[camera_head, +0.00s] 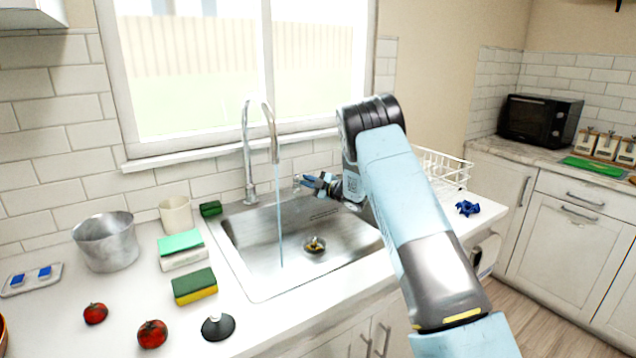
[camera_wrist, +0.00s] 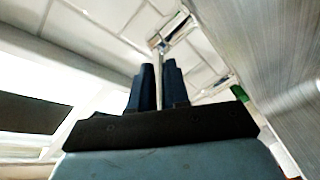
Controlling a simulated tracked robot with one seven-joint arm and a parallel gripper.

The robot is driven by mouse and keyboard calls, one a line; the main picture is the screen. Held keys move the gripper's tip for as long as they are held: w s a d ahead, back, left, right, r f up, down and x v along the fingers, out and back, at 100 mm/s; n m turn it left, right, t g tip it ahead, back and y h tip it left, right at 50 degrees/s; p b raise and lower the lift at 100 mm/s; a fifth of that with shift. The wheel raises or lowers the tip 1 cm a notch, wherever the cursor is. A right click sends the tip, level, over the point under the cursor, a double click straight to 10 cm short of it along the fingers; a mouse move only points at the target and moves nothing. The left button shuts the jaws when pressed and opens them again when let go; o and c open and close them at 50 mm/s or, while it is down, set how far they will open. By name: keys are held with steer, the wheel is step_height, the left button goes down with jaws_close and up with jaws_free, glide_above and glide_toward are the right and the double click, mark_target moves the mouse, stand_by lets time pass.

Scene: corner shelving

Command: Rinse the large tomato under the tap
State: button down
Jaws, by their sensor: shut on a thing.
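Two red tomatoes lie on the counter left of the sink: a larger-looking one (camera_head: 152,334) nearer the front and a smaller-looking one (camera_head: 95,313) further left. The tap (camera_head: 248,150) arches over the sink (camera_head: 262,280), and a thin stream of water falls from its spout into the basin. My gripper (camera_head: 312,182) is behind the basin, right of the tap, at a small metal tap lever (camera_head: 297,180). In the wrist view its dark fingers (camera_wrist: 158,80) are nearly together, with a thin pale rod between them. The gripper holds no tomato.
A metal pot (camera_head: 106,242), a cup (camera_head: 175,214), sponges (camera_head: 195,287) and a dark sink plug (camera_head: 218,327) stand left of the sink. A white dish rack (camera_head: 440,168) and a blue crumpled cloth (camera_head: 467,208) are on the right. The basin is mostly clear.

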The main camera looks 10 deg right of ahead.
steer(key=shift+s+d+f, duration=0.15)
steer(key=shift+f, duration=0.2)
steer(key=c, duration=1.1)
jaws_free()
steer(key=shift+r, duration=0.2)
steer(key=shift+d, duration=0.1)
steer(key=v, duration=1.3)
steer(key=shift+s+d, duration=0.2)
steer(key=shift+s, duration=0.1)
